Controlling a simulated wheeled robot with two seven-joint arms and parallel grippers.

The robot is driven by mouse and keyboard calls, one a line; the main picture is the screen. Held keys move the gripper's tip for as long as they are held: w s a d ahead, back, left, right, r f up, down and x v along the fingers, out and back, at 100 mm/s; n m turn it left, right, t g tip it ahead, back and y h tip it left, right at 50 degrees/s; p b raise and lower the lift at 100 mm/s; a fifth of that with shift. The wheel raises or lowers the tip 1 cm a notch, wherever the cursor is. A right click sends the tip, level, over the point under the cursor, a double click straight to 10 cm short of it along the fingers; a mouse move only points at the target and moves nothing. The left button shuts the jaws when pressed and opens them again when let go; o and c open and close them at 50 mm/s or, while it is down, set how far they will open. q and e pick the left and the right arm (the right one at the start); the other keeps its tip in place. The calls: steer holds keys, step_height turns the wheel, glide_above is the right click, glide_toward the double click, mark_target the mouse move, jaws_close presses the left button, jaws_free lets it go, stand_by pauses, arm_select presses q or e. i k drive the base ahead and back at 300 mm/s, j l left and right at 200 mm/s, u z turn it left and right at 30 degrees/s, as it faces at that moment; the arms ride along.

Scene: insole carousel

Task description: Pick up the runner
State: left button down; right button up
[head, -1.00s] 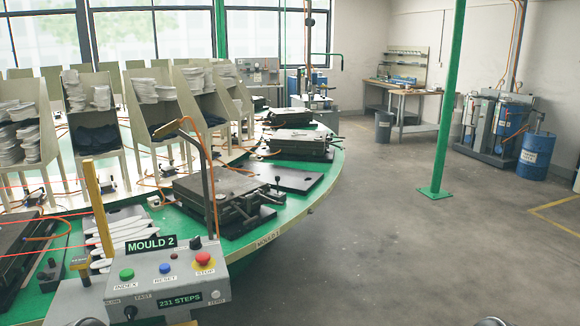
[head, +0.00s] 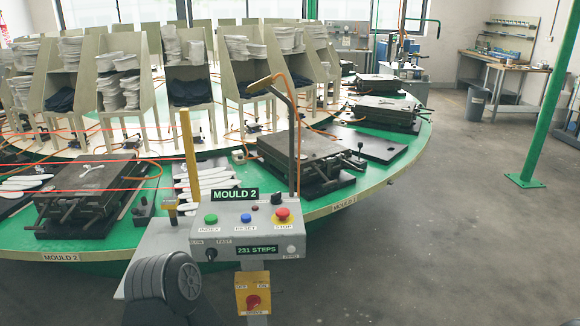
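A small white Y-shaped piece, which looks like the runner (head: 91,168), lies on top of the dark mould (head: 72,188) at the left of the head view. The mould is shut and sits on the green rim of the carousel, above a MOULD 2 label. A dark ribbed part, apparently of my own arm, shows at the bottom left, well in front of the mould and apart from it. Neither gripper shows, so I cannot see their fingers.
The control box (head: 248,232) with buttons and a yellow post (head: 190,160) stand before the carousel rim (head: 330,208). White insoles (head: 207,180) lie between two moulds. Racks with stacked insoles stand behind. A green column (head: 545,110) is at right; the floor there is clear.

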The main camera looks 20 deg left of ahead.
mark_target(88, 171)
steer(key=u, duration=1.7)
steer(key=i+j+u, duration=0.15)
steer(key=u, duration=0.2)
steer(key=i+u, duration=0.45)
steer(key=i, duration=1.1)
steer(key=i+z, duration=0.3)
steer(key=i+j+z, duration=0.1)
steer(key=z, duration=0.2)
